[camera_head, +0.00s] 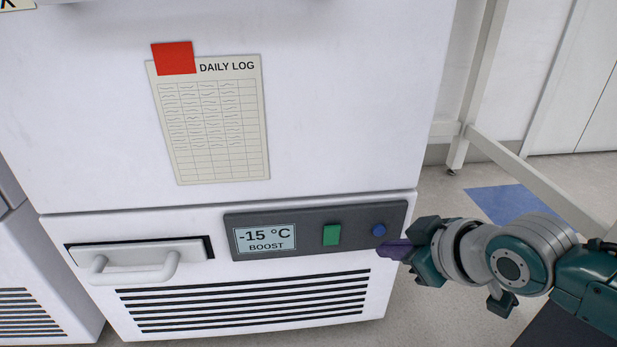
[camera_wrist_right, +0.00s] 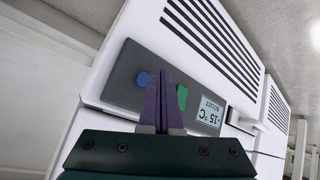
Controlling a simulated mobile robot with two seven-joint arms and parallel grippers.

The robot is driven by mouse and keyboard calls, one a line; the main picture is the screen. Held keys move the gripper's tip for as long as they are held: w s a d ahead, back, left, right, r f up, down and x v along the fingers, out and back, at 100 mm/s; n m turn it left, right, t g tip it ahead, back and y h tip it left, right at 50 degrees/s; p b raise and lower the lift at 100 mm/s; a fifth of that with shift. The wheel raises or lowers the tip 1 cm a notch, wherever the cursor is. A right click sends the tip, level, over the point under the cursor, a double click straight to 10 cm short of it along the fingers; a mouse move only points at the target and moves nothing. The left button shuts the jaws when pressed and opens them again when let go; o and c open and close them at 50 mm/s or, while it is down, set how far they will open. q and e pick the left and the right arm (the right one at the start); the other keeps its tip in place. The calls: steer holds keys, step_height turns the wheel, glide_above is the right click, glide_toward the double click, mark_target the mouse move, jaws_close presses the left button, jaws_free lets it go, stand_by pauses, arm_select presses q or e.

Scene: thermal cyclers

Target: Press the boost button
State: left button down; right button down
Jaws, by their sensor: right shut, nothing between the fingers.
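A blue round button (camera_head: 378,230) sits at the right end of a dark control panel (camera_head: 300,213) low on a white freezer. A green rectangular switch (camera_head: 331,235) is left of it. A display (camera_head: 264,238) on the panel reads -15 °C and BOOST. My right gripper (camera_head: 384,251) is shut and empty, its purple fingertips just below and in front of the blue button. In the right wrist view the blue button (camera_wrist_right: 143,79) shows beside the fingertips (camera_wrist_right: 160,75), with the green switch (camera_wrist_right: 182,97) partly behind them. Whether the tips touch the panel I cannot tell. My left gripper is not in view.
A drawer handle (camera_head: 135,266) is left of the panel, and a vent grille (camera_head: 245,300) lies below. A daily log sheet (camera_head: 215,130) hangs on the door under a red square (camera_head: 173,58). A white frame leg (camera_head: 474,90) stands right, over open floor.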

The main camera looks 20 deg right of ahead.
steer(key=s+p, duration=0.1)
steer(key=s, duration=0.1)
steer(key=s+a+p, duration=0.1)
steer(key=s, duration=0.1)
stand_by(0.8)
steer(key=s+a+r+m+g+p, duration=0.15)
steer(key=s+r+p, duration=0.45)
steer(key=r+p, duration=1.65)
steer(key=s+a+r+g+p, duration=0.2)
steer(key=s+r+p, duration=0.5)
steer(key=r+p, duration=1.5)
steer(key=s+a+r+m+g+p, duration=0.15)
steer(key=s+r+p, duration=0.45)
steer(key=r+p, duration=1.6)
step_height(320, 180, up, 40)
steer(key=p, duration=3)
steer(key=shift+a+r+g+p, duration=0.25)
steer(key=shift+a+g+p, duration=0.05)
steer(key=shift+a+g, duration=0.1)
